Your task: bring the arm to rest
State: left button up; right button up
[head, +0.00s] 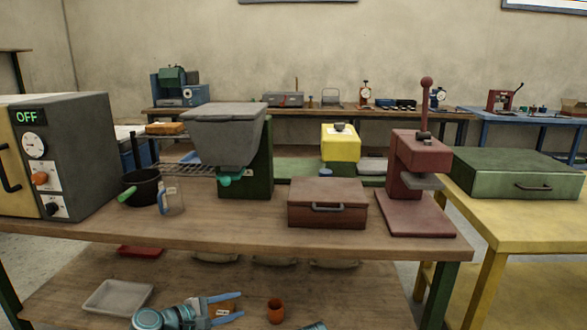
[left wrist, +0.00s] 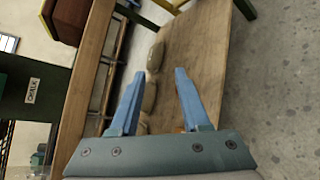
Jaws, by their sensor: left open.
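My left gripper (head: 240,304) is low in the head view, in front of the bench's lower shelf (head: 355,290), its blue fingers pointing right. The fingers are apart with nothing between them. In the left wrist view the same gripper (left wrist: 160,72) shows two spread blue fingers against the wooden shelf board (left wrist: 205,50). A small orange cup (head: 275,311) stands to the right of the fingertips, apart from them in the picture. An orange labelled item shows partly behind the gripper. A small teal part at the bottom edge may be my right arm; its gripper is not visible.
The bench top (head: 340,237) above holds a grey oven (head: 85,150), a grey-and-green machine (head: 225,135), a brown box (head: 327,203) and a red press (head: 417,185). A pale tray (head: 118,298) lies on the lower shelf. A yellow table (head: 520,220) stands right.

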pick_arm(q)
jog(key=s+d+f+m+g+y, duration=0.3)
jog(key=s+d+f+m+g, duration=0.4)
jog(key=s+d+f+m, duration=0.3)
jog(key=s+f+m+g+y, duration=0.35)
jog(key=s+m+y, duration=0.4)
jog(key=m, duration=0.25)
notch_tip(320, 180, up, 31)
jog(key=p, duration=3.1)
jog(key=shift+w+a+f, duration=0.15)
jog(key=shift+w+a, duration=0.05)
jog(key=shift+w, duration=0.15)
jog(key=shift+t+y, duration=0.25)
